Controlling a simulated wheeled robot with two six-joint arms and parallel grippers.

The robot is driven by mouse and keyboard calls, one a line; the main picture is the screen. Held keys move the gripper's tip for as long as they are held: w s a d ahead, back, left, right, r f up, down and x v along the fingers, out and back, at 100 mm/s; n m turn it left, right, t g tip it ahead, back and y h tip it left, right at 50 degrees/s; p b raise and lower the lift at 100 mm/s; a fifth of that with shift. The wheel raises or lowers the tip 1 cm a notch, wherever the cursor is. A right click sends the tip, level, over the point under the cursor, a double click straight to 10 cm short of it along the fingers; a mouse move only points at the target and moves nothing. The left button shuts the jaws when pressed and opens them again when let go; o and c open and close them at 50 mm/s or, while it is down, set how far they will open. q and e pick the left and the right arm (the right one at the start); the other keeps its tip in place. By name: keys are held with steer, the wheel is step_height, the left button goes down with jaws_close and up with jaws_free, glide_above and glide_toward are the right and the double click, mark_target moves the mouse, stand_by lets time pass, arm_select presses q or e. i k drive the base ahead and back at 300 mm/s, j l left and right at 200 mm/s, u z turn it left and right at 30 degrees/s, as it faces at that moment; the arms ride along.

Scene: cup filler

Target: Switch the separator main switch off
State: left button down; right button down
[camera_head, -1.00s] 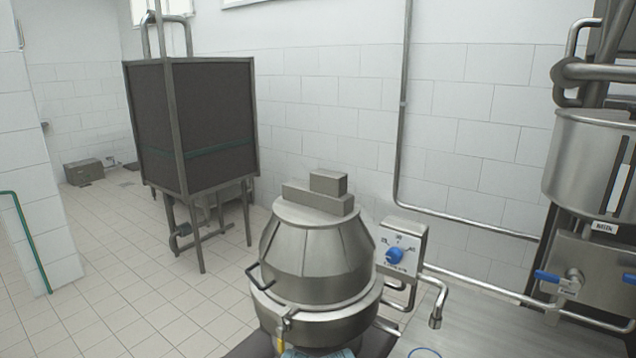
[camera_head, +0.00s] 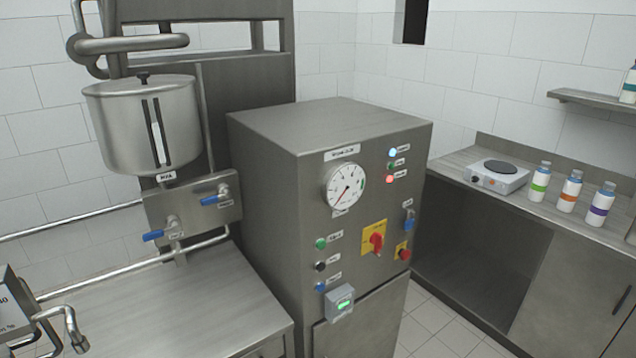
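A grey metal control cabinet (camera_head: 262,170) stands in the middle of the head view. A red rotary switch (camera_head: 377,240) on a yellow plate sits on its front panel; the handle looks close to upright, slightly tilted. Its labels are too small to read, so I cannot tell for sure that it is the separator main switch. A red button (camera_head: 404,254) on a smaller yellow plate is to its lower right. Lamps glow white (camera_head: 392,153) and red (camera_head: 389,179) at the top right. Neither of my grippers is in view.
A round gauge (camera_head: 345,189), several buttons and a small green-lit box (camera_head: 340,301) are on the cabinet front. A steel tank (camera_head: 125,130) with blue-handled valves stands left above a steel counter (camera_head: 190,300). Bottles and a hot plate (camera_head: 497,178) stand on the right bench.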

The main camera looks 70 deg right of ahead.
mark_target(376, 238)
steer(key=z, duration=2.55)
